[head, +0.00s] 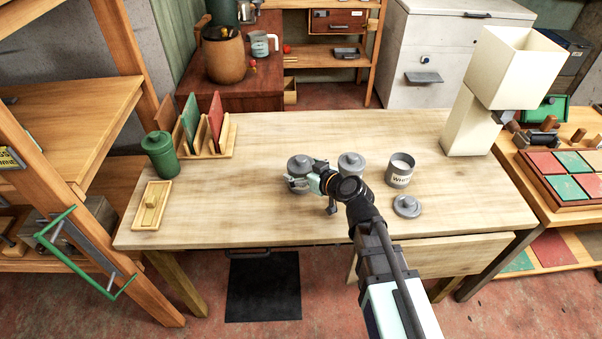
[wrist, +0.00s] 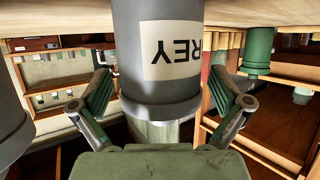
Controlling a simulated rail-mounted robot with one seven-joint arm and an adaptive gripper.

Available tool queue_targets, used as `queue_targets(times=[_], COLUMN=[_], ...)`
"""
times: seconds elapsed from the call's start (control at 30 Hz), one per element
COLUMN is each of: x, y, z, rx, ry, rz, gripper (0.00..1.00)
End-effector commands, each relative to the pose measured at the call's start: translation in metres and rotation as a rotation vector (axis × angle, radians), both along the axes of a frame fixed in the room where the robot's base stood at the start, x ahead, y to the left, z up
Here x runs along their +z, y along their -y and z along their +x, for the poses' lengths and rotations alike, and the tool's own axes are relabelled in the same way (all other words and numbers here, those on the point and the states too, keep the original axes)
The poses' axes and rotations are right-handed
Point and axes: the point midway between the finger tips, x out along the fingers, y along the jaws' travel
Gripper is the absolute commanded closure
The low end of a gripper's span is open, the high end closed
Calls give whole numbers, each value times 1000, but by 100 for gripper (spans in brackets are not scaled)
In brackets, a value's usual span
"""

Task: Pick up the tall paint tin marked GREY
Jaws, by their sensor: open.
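The tall grey tin (wrist: 130,60) fills the middle of the wrist view, which is upside down. Its white label (wrist: 172,50) shows the inverted letters "REY"; the rest of the word is out of sight around the curve. In the head view this lidded tin (head: 298,163) stands upright on the workbench, partly behind my gripper (head: 297,183). My gripper is open, with one finger on each side of the tin in the wrist view (wrist: 162,92). Narrow gaps seem to show beside the tin; I cannot tell whether either finger touches it.
A second lidded grey tin (head: 351,160) stands just to the right, near my wrist. An open tin marked WHITE (head: 400,172) and a loose lid (head: 407,206) are farther right. A green canister (head: 160,155) and a rack (head: 228,143) stand left.

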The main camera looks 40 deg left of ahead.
Motion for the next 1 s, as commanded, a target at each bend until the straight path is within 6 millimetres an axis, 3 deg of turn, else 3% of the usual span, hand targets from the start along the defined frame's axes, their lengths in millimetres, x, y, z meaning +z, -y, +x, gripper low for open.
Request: queue_targets(times=[0.27,0.3,0.5,0.57,1.0], x=[-3,-3,-3,-3,4], y=[-7,-7,-7,-7,-7], z=[1,1,1,1,2], rx=[1,1,1,1,0], ry=[0,0,0,0,0], rz=[0,0,0,0,1], gripper=[0,4,74,93,94])
